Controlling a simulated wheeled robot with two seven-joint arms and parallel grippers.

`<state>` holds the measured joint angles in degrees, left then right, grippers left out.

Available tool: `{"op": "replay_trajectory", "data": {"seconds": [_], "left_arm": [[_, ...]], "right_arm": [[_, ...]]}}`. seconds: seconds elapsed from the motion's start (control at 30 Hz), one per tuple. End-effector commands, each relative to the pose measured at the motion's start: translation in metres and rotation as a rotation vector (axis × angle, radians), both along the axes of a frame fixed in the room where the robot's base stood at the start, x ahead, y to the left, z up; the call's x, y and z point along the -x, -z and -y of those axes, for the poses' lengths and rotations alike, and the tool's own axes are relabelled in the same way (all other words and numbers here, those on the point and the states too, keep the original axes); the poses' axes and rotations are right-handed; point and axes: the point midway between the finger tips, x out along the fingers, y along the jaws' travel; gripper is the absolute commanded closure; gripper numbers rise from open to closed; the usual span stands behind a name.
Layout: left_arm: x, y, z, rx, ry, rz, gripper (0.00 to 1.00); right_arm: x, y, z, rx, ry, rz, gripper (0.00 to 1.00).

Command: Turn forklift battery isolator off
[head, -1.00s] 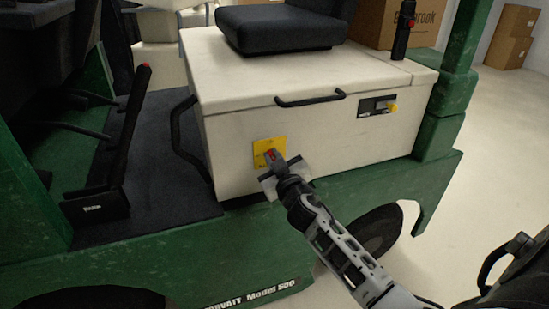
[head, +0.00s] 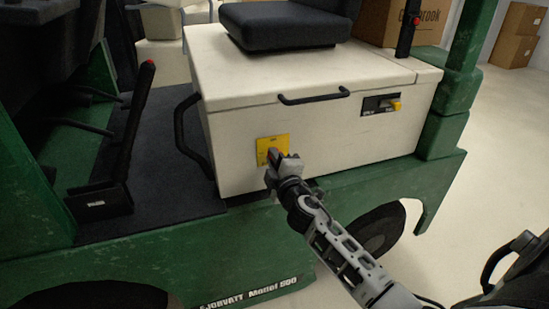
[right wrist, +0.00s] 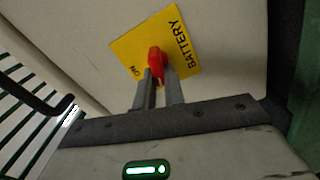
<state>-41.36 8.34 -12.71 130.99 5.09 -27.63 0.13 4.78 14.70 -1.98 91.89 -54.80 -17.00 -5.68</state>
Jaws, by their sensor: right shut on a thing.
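The battery isolator is a red handle (right wrist: 157,62) on a yellow plate (head: 268,144) on the cream side panel of the forklift. The plate also shows in the right wrist view (right wrist: 181,60), with the words "BATTERY" and "ON" readable. My right gripper (right wrist: 160,77) has its two fingers shut on the red handle. In the head view my right gripper (head: 274,157) is at the plate and covers the handle. My left gripper is not in view.
A black grab bar (head: 314,95) and a small black panel with a yellow knob (head: 381,104) are on the cream box above right. A black seat (head: 288,24) sits on top. Green bodywork (head: 340,178) runs below the panel. Open floor lies at right.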

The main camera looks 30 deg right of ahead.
Motion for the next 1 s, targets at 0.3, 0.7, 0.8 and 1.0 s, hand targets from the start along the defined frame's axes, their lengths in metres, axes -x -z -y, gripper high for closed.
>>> {"op": "replay_trajectory", "data": {"seconds": [0.3,0.7,0.8,1.0], "left_arm": [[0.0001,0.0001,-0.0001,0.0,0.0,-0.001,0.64],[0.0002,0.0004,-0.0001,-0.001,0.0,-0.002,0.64],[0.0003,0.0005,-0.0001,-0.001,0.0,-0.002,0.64],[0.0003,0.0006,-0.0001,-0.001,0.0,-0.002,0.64]], "right_arm": [[0.0003,0.0037,-0.0009,0.195,-0.001,-0.05,1.0],[0.0004,0.0048,-0.0006,0.278,0.0,-0.07,1.0],[0.0005,0.005,-0.0006,0.281,0.0,-0.071,1.0],[0.0005,0.0051,-0.0006,0.281,0.0,-0.071,1.0]]}}
